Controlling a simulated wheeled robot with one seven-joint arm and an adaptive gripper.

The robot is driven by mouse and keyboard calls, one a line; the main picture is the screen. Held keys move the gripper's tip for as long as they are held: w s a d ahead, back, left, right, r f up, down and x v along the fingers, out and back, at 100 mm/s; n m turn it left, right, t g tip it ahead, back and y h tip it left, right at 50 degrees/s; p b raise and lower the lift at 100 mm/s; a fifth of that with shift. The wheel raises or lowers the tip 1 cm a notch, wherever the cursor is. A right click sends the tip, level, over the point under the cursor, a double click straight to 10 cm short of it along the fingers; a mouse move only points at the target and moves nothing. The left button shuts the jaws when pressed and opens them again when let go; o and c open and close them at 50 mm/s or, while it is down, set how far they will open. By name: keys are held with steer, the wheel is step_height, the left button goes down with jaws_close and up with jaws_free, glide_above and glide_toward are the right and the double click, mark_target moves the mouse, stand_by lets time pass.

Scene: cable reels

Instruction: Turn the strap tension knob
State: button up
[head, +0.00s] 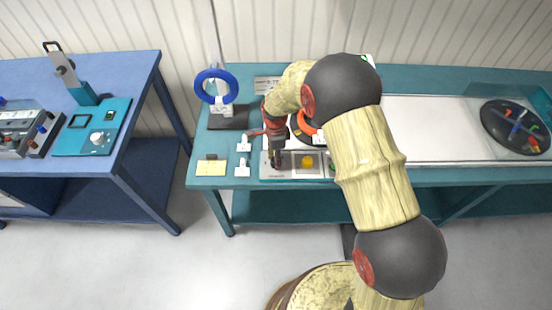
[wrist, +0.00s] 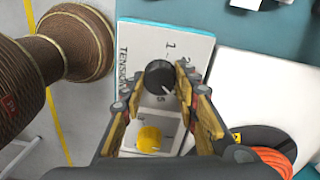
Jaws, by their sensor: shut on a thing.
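The strap tension knob (wrist: 160,76) is black and round with a pale pointer line. It sits on a light panel (wrist: 182,47) printed "TENSION" with numbers beside the knob. My gripper (wrist: 161,75) has its two fingers on either side of the knob and is shut on it. In the head view my gripper (head: 277,160) points down at the left part of the panel (head: 268,173) at the table's front edge, and hides the knob. A yellow knob (wrist: 150,137) sits on the same panel, between and below the fingers; it also shows in the head view (head: 307,161).
A reel with orange cable (wrist: 272,152) lies close by the panel. A blue ring on a stand (head: 216,86), white clips (head: 243,168) and a yellow note (head: 211,167) are to the left. A dark disc (head: 515,127) lies far right. A separate blue table (head: 130,75) stands left.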

steer(key=o, duration=1.2)
steer(key=shift+c, duration=0.2)
steer(key=shift+r, duration=0.1)
step_height(320, 180, up, 12)
steer(key=shift+w, duration=0.25)
